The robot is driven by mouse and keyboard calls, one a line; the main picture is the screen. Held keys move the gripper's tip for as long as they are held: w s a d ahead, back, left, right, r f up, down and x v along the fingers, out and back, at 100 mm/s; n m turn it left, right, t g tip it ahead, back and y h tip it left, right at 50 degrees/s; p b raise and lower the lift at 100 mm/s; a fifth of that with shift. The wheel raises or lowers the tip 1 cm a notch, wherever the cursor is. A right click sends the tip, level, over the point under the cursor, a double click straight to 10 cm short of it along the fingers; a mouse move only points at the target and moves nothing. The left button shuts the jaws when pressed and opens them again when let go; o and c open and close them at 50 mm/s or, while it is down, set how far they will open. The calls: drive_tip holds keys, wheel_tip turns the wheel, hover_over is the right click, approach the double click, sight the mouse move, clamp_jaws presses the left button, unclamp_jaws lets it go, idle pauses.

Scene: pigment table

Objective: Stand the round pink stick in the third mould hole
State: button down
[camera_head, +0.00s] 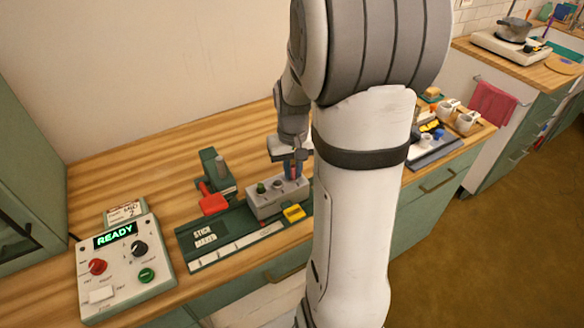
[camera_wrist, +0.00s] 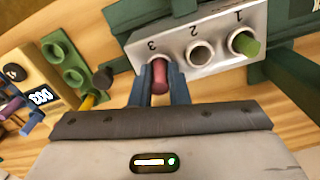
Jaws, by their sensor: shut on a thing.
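The round pink stick (camera_wrist: 160,76) is between the fingers of my gripper (camera_wrist: 160,92) in the wrist view. Its far end is at the hole marked 3 of the grey mould block (camera_wrist: 221,59); how deep it sits I cannot tell. Hole 2 (camera_wrist: 201,53) is empty. A green stick (camera_wrist: 245,45) stands in hole 1. In the head view my gripper (camera_head: 292,170) is low over the right end of the mould block (camera_head: 268,207), shut on the stick, which is mostly hidden by the fingers.
A green press with a red part (camera_head: 213,203) stands left of the mould. A yellow block (camera_head: 293,212) lies in front of it. A control box (camera_head: 122,265) reading READY is at the front left. In the wrist view a green holed rack (camera_wrist: 66,66) is at the left.

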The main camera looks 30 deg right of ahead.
drive_tip(key=c, duration=1.3)
unclamp_jaws()
wheel_tip(320, 180, up, 8)
drive_tip(key=shift+f, duration=0.1)
